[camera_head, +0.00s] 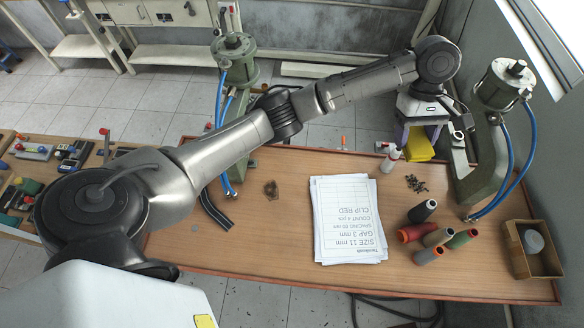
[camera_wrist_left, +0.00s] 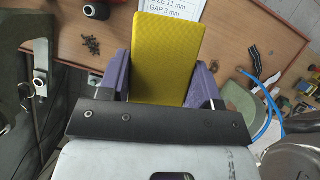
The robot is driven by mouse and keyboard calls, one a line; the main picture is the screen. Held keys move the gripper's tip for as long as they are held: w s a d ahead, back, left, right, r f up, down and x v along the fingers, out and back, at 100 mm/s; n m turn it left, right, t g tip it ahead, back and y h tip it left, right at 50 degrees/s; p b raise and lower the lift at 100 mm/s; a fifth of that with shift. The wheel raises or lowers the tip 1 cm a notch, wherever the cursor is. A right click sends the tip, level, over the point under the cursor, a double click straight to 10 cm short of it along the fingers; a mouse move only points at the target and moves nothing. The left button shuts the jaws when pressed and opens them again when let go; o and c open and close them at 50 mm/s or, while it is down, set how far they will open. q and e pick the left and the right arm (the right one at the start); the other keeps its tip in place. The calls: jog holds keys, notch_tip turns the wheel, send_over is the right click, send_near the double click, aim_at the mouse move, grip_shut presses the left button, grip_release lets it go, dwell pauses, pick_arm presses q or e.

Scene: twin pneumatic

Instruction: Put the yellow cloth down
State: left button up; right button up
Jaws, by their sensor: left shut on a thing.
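My left arm reaches across the table to its far right side. My left gripper (camera_head: 420,134), with purple fingers, is shut on the yellow cloth (camera_head: 420,150). In the left wrist view the cloth (camera_wrist_left: 166,50) is a flat yellow rectangle between the two purple fingers (camera_wrist_left: 165,85). The cloth is near the table's far edge, beside a green press; whether it touches the tabletop I cannot tell. My right gripper is not in view.
On the wooden table (camera_head: 270,235) lie white printed sheets (camera_head: 347,215), dark screws (camera_head: 416,184) and several thread spools (camera_head: 430,235). A small white bottle (camera_head: 389,161) stands near the cloth. Green presses (camera_head: 483,160) with blue hoses stand at both sides. A cardboard box (camera_head: 520,262) sits front right.

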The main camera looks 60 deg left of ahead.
pick_arm(q)
jog(key=w+a+f+n+t+b, duration=0.2)
jog(key=a+f+n, duration=0.45)
jog(key=f, duration=0.25)
jog(key=s+a+f+n+t+b, duration=0.1)
jog(key=s+a+f+n, duration=0.2)
jog(key=f, duration=0.5)
jog(key=s+a+f+n+t+y+b, duration=0.1)
jog(key=s+a+f+n, duration=0.2)
jog(key=a+f, duration=0.3)
jog(key=s+a+f+n+t+b, duration=0.1)
jog(key=s+a+f+n, duration=0.2)
jog(key=f, duration=0.8)
jog(key=shift+s+a+f+t+y, duration=0.3)
jog(key=shift+s+a+f+t, duration=0.1)
jog(key=shift+s+a, duration=0.7)
